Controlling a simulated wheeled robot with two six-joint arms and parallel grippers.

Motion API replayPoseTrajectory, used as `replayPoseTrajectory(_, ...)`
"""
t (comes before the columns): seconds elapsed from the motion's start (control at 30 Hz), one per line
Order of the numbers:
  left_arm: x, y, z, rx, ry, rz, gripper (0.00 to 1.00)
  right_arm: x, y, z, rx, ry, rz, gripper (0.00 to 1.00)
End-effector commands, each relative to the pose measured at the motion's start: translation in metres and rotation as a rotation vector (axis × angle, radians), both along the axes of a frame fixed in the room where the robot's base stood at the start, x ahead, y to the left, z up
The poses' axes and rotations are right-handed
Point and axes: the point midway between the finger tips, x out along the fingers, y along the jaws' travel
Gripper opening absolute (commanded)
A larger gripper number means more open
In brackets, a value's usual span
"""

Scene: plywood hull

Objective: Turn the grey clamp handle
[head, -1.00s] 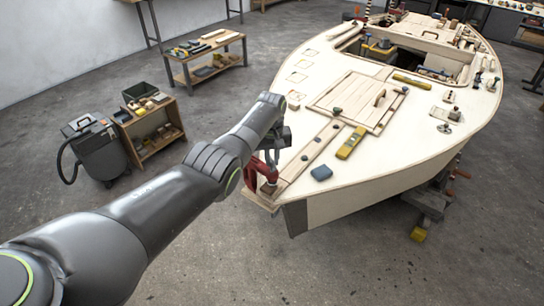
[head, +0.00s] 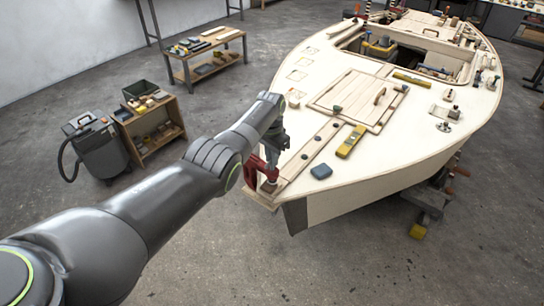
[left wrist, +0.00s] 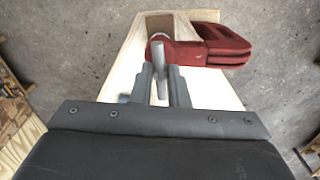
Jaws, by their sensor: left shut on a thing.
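The red clamp (head: 260,174) sits at the bow tip of the plywood hull. It also shows in the left wrist view (left wrist: 215,48), with its red body reaching to the right. The grey clamp handle (left wrist: 160,62) is a short bar that runs down between my left gripper's fingers in the left wrist view. My left gripper (left wrist: 160,88) is shut on the handle, one finger on each side of it. In the head view my left gripper (head: 274,150) is dark and partly hidden by my own arm, just above the clamp. My right gripper is not in view.
The pale plywood hull (head: 330,190) fills the right side. A grey shop vacuum (head: 97,148) and a small wooden shelf (head: 150,130) stand at left. The floor between is open.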

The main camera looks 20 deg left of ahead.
Motion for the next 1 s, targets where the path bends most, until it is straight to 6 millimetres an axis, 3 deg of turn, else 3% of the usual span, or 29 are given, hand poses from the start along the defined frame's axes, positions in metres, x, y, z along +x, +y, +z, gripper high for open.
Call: replayPoseTrajectory(1.0, 0.0007, 0.0007, -0.0001, -0.006, -0.015, -0.966, 0.0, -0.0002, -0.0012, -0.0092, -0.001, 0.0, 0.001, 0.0)
